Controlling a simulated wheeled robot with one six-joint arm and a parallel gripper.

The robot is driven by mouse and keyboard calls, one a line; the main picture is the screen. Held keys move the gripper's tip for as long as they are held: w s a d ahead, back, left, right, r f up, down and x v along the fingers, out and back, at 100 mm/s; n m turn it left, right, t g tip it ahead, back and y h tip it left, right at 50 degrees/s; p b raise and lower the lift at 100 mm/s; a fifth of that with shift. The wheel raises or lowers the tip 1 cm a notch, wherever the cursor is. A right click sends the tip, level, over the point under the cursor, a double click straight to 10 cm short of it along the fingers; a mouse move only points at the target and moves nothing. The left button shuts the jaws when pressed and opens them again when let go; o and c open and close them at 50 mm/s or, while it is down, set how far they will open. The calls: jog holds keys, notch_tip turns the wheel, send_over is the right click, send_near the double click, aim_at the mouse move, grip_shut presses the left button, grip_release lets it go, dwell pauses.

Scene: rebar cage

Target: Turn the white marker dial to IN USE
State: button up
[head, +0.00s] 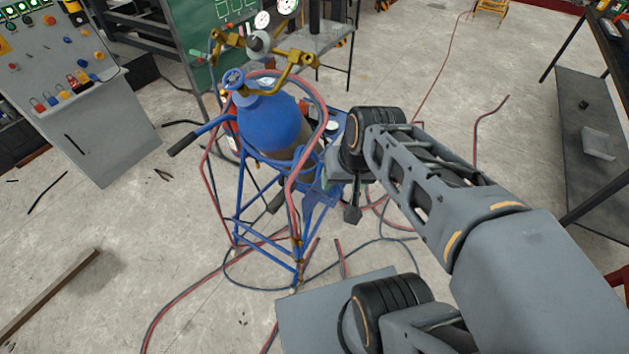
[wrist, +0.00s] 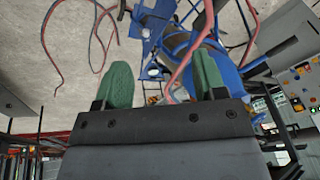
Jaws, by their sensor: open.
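My gripper (wrist: 163,78) is open in the wrist view, its two green fingers apart with nothing held between them. Beyond the fingers is a blue cylinder cart (wrist: 147,30) with small round white faces on it. One white round face (wrist: 153,72) shows between the fingers, farther off. In the head view a pale round face (head: 332,127) sits on the blue cart, left of my wrist. Either may be the white marker dial; I cannot read a label or pointer. In the head view my wrist hides part of the cart's right side, and the fingers are mostly hidden.
A blue gas cylinder (head: 268,122) with brass fittings and red hoses stands on the cart. Hoses trail on the floor. A control panel (head: 75,95) stands at left, a dark bench (head: 585,120) at right. A timber (head: 48,300) lies at lower left.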

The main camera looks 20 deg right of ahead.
jog(key=w+d+f+m+y+b, duration=0.1)
jog(key=w+f+m+y+b, duration=0.3)
jog(key=f, duration=0.4)
jog(key=w+d+f+m+g+y+b, duration=0.1)
jog(key=w+d+f+m+y+b, duration=0.1)
jog(key=w+f+m+b, duration=0.35)
jog(key=w+d+f+m+y+b, duration=0.1)
jog(key=w+f+m+y+b, duration=0.3)
jog(key=f, duration=0.5)
jog(key=w+d+f+m+t+y+b, duration=0.1)
jog(key=w+d+f+m+t+b, duration=0.2)
jog(key=d+f+m+t+b, duration=0.4)
jog(key=w+d+f+m+t+y+b, duration=0.1)
jog(key=w+d+f+m+t+b, duration=0.35)
jog(key=d+f, duration=0.55)
jog(key=f+x, duration=0.2)
jog(key=x, duration=1)
jog(key=shift+a+f+h+b, duration=0.15)
jog(key=shift+a+h+b, duration=0.25)
jog(key=shift+a, duration=0.25)
jog(key=shift+g, duration=0.25)
jog(key=shift+c, duration=0.5)
jog(key=c, duration=0.8)
